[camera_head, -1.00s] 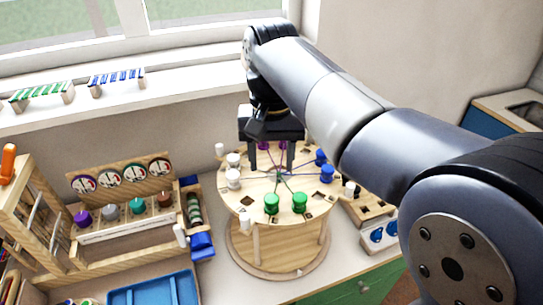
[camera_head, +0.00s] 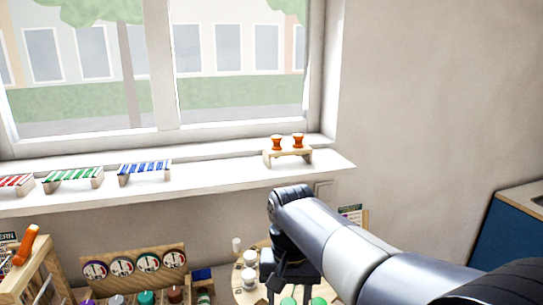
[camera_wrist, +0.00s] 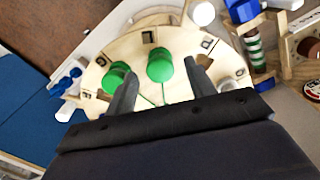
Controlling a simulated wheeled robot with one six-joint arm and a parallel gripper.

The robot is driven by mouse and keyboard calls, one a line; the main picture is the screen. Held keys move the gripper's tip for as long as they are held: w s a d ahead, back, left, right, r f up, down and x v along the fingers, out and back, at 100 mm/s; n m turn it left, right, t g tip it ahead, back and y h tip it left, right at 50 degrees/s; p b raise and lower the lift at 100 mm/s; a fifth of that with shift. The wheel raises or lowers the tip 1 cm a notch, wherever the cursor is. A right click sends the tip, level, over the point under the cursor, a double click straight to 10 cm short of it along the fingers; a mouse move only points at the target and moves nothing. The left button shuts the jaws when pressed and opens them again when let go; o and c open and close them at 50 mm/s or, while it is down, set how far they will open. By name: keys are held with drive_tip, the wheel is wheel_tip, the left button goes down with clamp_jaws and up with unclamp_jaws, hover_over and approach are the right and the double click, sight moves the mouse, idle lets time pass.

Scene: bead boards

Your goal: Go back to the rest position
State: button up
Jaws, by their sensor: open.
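My gripper (camera_head: 290,284) hangs over the round wooden board (camera_head: 243,293) at the bottom of the head view. In the wrist view my gripper (camera_wrist: 159,80) is open, with its two fingers apart and nothing held between them. Two green beads (camera_wrist: 159,66) stand on the round board (camera_wrist: 128,47) beyond and near the fingertips. Whether the fingers touch them I cannot tell. White beads (camera_head: 249,274) stand on the board's left side. The lower part of the board is cut off in the head view.
The window sill (camera_head: 215,186) holds a small stand with two orange pieces (camera_head: 288,153) and striped racks (camera_head: 145,171). A wooden rack with round dials (camera_head: 135,262) stands left of the board. A blue cabinet (camera_head: 505,235) is at the right.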

sight(289, 304)
wheel_tip(289, 304, down, 4)
drive_tip(key=shift+r, duration=2.15)
drive_tip(key=shift+f, duration=0.15)
